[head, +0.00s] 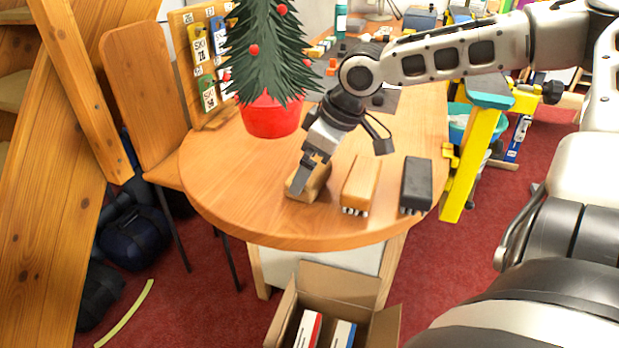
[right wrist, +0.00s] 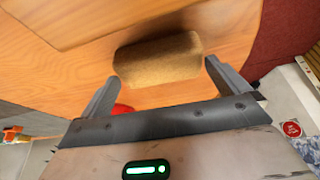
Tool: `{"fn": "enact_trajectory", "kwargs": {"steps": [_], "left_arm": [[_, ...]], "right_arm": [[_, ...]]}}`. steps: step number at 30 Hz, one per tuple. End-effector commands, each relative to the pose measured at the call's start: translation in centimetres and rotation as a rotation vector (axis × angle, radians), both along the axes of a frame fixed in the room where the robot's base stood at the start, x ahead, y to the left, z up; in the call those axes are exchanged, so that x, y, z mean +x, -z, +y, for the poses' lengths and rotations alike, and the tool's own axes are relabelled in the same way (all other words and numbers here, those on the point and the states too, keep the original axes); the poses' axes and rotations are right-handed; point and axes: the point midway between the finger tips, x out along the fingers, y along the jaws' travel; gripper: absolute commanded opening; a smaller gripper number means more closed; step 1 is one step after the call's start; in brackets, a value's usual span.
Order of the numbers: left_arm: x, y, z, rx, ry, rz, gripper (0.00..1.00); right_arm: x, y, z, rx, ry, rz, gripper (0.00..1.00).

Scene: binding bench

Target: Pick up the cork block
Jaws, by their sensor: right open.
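The cork block (head: 319,186) is a tan block with rounded edges, lying on the round end of the wooden table (head: 260,222). In the right wrist view the cork block (right wrist: 158,60) sits just beyond and between the fingertips. My right gripper (head: 303,186) is over the block, pointing down, and partly hides it in the head view. In the right wrist view the gripper (right wrist: 162,72) is open, with one finger toward each end of the block; contact cannot be told. My left gripper is not in view.
A wooden-backed brush (head: 360,182) and a black brush (head: 416,184) lie to the right of the block. A small decorated tree in a red pot (head: 270,117) stands behind it. An open cardboard box (head: 386,326) is on the floor in front. The table's front left is clear.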

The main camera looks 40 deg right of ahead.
Motion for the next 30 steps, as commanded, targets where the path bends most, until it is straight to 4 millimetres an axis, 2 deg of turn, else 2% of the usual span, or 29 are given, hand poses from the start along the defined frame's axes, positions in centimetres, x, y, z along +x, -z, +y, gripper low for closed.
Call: {"fn": "enact_trajectory", "kwargs": {"steps": [1,4,14,17,18,30], "left_arm": [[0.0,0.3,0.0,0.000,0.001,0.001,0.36],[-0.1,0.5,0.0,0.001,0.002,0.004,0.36],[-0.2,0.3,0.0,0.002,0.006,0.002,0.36],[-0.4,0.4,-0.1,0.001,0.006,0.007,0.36],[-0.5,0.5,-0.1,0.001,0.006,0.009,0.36],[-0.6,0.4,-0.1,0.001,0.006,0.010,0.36]], "right_arm": [[0.2,0.9,0.0,-0.004,-0.001,0.005,1.00],[0.5,1.7,0.2,-0.003,-0.001,0.003,1.00],[0.8,2.0,0.3,0.000,0.000,-0.001,1.00],[0.8,2.0,0.3,0.000,0.000,-0.001,0.75],[0.8,2.0,0.3,0.000,0.000,-0.001,0.73],[0.8,1.4,0.3,0.001,0.000,-0.004,0.73]]}}
